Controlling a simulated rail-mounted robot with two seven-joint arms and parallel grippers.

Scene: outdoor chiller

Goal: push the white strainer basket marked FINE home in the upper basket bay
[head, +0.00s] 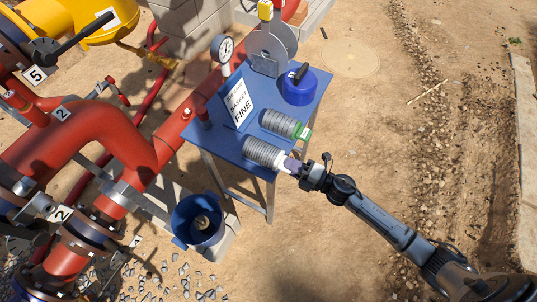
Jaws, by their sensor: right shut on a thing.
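The white strainer basket (262,152), a grey ribbed cylinder with a white end, lies on its side at the front edge of the blue table (222,142). My right gripper (296,169) reaches in from the lower right and is shut on its white end. A sign reading BASKET FINE (238,104) stands on the table behind it. I cannot make out a marking on the basket itself or pick out the upper basket bay. My left gripper is not in view.
A similar basket with a green end (285,125) lies close behind the held one. A blue round container (299,88) and a metal plate stand (268,52) are farther back. Red pipes (110,140) and an open blue vessel (199,221) are at left. Right of the table is open ground.

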